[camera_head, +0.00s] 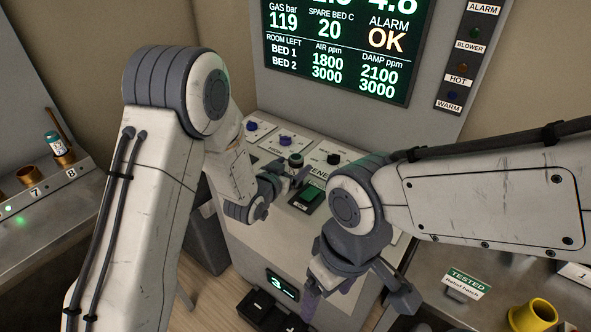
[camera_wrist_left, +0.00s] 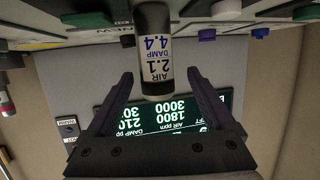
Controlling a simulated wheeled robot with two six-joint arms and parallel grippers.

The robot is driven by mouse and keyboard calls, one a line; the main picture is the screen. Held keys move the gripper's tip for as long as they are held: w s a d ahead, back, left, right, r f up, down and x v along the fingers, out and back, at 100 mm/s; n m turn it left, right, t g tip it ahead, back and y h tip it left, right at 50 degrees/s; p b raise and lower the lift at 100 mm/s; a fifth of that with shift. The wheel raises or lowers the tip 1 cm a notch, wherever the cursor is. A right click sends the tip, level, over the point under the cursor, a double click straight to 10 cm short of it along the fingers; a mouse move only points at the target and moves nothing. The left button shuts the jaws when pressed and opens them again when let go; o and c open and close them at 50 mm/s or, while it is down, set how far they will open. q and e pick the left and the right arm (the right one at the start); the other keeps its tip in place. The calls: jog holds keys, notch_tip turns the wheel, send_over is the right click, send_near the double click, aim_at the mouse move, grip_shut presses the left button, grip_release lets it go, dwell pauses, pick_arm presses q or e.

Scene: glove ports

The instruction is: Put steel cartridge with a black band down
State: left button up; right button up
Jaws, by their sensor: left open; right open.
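A steel cartridge (camera_wrist_left: 153,22) with a dark end and a white label reading AIR 2.1, DAMP 4.4 shows upside down in the left wrist view. It stands at the sloping control panel (camera_head: 270,240); in the head view its top (camera_head: 296,159) shows beside my left gripper (camera_head: 283,183). The left fingers (camera_wrist_left: 160,74) are open on either side of the cartridge, with visible gaps. My right gripper (camera_head: 357,298) is open and empty, low in front of the panel.
A green button (camera_head: 312,194) and several knobs lie close to the left gripper. The lit screen (camera_head: 335,50) rises behind. At left a numbered rack (camera_head: 45,185) holds a teal-topped cartridge (camera_head: 53,141) and brass sockets. A yellow cup (camera_head: 535,315) and TESTED sign (camera_head: 466,285) are at right.

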pick_arm(q)
jog(key=shift+w+d+p, duration=0.3)
jog(key=shift+w, duration=0.05)
jog(key=p+x, duration=0.1)
jog(key=x, duration=0.2)
jog(key=shift+w+d+f+p, duration=0.1)
jog(key=shift+w+d+p, duration=0.05)
jog(key=shift+p, duration=0.15)
jog(key=shift+w+d+f, duration=0.15)
jog(key=shift+w+f, duration=0.05)
jog(key=shift+w, duration=0.15)
grip_shut()
